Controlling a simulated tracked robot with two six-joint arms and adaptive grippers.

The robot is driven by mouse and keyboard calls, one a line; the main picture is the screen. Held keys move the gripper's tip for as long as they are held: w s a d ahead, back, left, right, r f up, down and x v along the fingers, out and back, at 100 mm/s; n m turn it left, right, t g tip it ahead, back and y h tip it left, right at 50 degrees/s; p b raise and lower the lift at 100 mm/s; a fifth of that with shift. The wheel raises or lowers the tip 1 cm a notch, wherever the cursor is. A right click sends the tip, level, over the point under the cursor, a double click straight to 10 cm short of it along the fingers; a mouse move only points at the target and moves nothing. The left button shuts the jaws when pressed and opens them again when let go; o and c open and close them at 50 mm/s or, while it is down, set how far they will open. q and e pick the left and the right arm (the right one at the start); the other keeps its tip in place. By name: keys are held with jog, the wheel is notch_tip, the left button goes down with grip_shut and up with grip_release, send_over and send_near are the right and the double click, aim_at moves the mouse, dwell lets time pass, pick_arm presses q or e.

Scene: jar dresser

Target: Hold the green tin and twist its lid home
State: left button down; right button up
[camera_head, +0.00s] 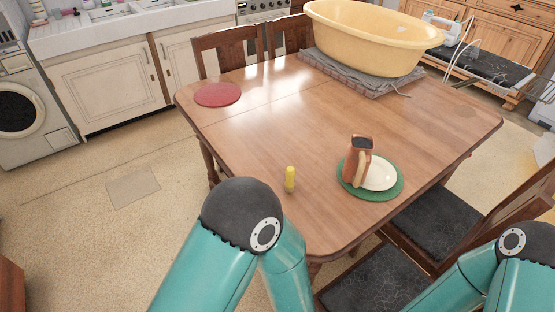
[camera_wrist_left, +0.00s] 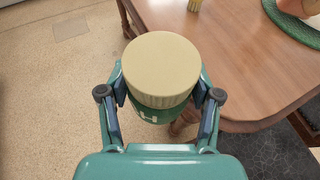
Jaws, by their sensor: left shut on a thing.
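The green tin (camera_wrist_left: 154,112) shows in the left wrist view with a cream lid (camera_wrist_left: 161,66) on its top. The lid covers most of the tin, and I cannot tell how tightly it sits. My left gripper (camera_wrist_left: 160,97) is shut on the tin, with a finger on each side of its body below the lid. The tin is held in the air beside the table edge. In the head view the tin and both grippers are out of sight; only my teal arm links show there.
Dark-seated chairs (camera_head: 375,281) stand at the near right.

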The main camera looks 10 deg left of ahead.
pick_arm(q)
jog(key=s+a+f+n+g+y, duration=0.1)
jog(key=a+n+g+y, duration=0.1)
jog(key=a, duration=0.4)
jog(key=s+a+f+n+g+y, duration=0.1)
jog(key=a+f+n+g+y, duration=0.1)
jog(key=a+n+y, duration=0.2)
jog(key=shift+s+a, duration=0.25)
jog(key=shift+a, duration=0.8)
jog(key=shift+f, duration=0.1)
